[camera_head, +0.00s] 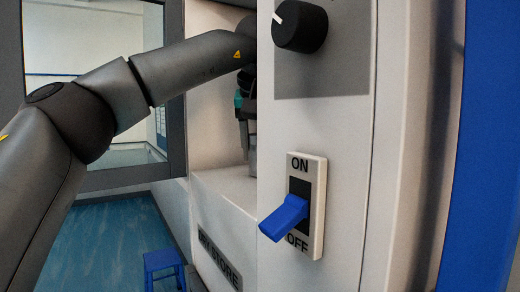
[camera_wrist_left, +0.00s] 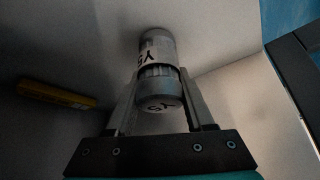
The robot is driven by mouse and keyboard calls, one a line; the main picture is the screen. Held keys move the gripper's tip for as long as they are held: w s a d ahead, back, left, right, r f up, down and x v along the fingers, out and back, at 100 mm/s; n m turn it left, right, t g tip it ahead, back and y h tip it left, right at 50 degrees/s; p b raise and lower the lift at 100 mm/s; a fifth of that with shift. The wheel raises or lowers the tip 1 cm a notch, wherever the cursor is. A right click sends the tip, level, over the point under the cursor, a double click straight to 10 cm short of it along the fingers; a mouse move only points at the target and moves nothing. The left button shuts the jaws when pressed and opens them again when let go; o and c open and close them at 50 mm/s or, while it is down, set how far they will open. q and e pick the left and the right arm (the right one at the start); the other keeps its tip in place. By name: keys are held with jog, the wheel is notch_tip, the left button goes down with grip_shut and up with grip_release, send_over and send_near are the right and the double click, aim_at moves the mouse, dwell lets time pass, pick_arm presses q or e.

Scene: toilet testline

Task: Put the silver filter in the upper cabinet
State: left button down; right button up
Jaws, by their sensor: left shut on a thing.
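A silver-grey cylindrical filter (camera_wrist_left: 158,50) with dark lettering shows in the left wrist view. My left gripper (camera_wrist_left: 158,88) is shut on it, one finger on each side. In the head view my left arm reaches behind the panel edge, into the pale cabinet opening (camera_head: 215,140). Only part of the left gripper (camera_head: 248,150) shows there, with its teal piece, and the filter cannot be made out. In the wrist view pale cabinet walls surround the filter; whether it touches a surface is unclear. My right gripper is in neither view.
The front panel carries a black knob (camera_head: 300,26) and a blue ON/OFF switch (camera_head: 285,217), close beside the opening. A blue stool (camera_head: 164,270) stands on the floor. A yellow bar (camera_wrist_left: 56,95) lies on the wall in the wrist view.

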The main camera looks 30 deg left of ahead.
pick_arm(q)
jog(key=shift+d, duration=0.1)
jog(key=shift+f, duration=0.15)
jog(key=shift+c, duration=1.4)
grip_release()
jog(key=shift+r, duration=0.25)
jog(key=v, duration=0.7)
jog(key=shift+r, duration=0.2)
jog(key=shift+s, duration=0.1)
